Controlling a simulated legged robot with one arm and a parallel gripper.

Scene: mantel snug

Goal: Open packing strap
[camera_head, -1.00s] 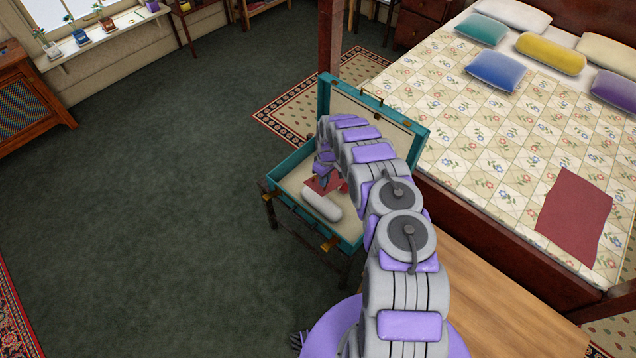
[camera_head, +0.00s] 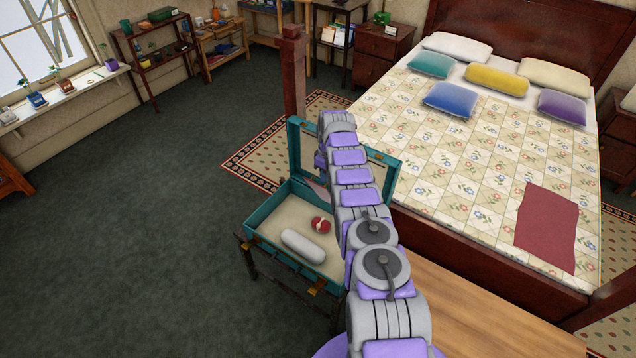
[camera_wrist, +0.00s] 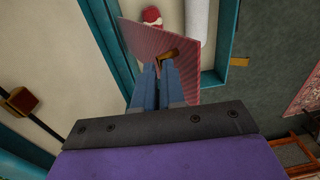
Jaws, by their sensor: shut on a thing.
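A flat reddish, finely striped panel, which I take to be the packing strap (camera_wrist: 190,66), stands tilted up over the open teal suitcase. In the head view, a pinkish sliver of the strap (camera_head: 316,187) shows near the hinge side. My gripper (camera_wrist: 164,74) is shut on the strap at a small golden-brown tab (camera_wrist: 170,54). The teal suitcase (camera_head: 268,246) has its lid (camera_head: 293,148) standing up at the back. My arm hides part of the lid and the gripper.
The suitcase rests on a dark stand (camera_head: 262,277). A wooden surface (camera_head: 470,295) lies at the lower right. A bed with a flowered quilt (camera_head: 450,190) and a dark post (camera_head: 293,75) stands behind and to the right. The dark green floor (camera_head: 130,250) at left is clear.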

